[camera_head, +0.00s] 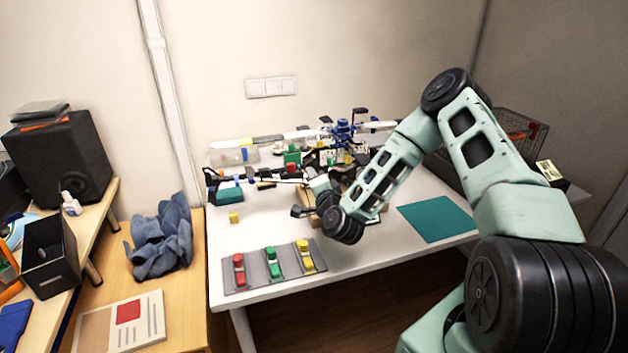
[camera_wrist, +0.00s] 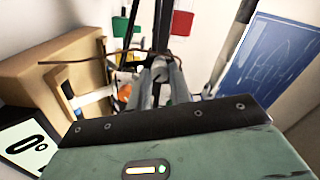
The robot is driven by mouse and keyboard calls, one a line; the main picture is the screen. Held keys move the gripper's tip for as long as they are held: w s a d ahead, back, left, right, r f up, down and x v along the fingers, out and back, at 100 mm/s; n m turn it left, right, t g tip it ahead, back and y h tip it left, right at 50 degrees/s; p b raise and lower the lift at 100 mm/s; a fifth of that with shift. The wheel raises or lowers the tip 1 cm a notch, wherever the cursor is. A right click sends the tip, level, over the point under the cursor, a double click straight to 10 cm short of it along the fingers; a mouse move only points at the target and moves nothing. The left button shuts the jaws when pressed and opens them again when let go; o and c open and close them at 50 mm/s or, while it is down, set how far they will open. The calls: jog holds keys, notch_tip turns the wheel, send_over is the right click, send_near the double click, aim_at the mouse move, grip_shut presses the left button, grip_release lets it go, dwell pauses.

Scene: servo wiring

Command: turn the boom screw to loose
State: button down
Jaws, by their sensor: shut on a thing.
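In the wrist view my gripper (camera_wrist: 160,72) has its two grey fingers close together, shut at a dark boom (camera_wrist: 163,35) that runs away from me. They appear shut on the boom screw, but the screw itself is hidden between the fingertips. A thin brown wire or rod (camera_wrist: 75,61) crosses just beyond the fingers. A green piece (camera_wrist: 126,26) and a red piece (camera_wrist: 181,23) sit on either side of the boom. In the head view my wrist is low over the table among the model parts, and the fingertips are hidden.
On the white table (camera_head: 350,262), a grey switch strip (camera_head: 287,276) lies in front and a teal mat (camera_head: 437,218) at right.

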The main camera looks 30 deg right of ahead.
jog(key=shift+n+b, duration=0.6)
jog(key=shift+n, duration=1.6)
jog(key=c, duration=1.3)
grip_release()
jog(key=shift+s, duration=0.1)
jog(key=b+v, duration=0.3)
jog(key=v, duration=0.9)
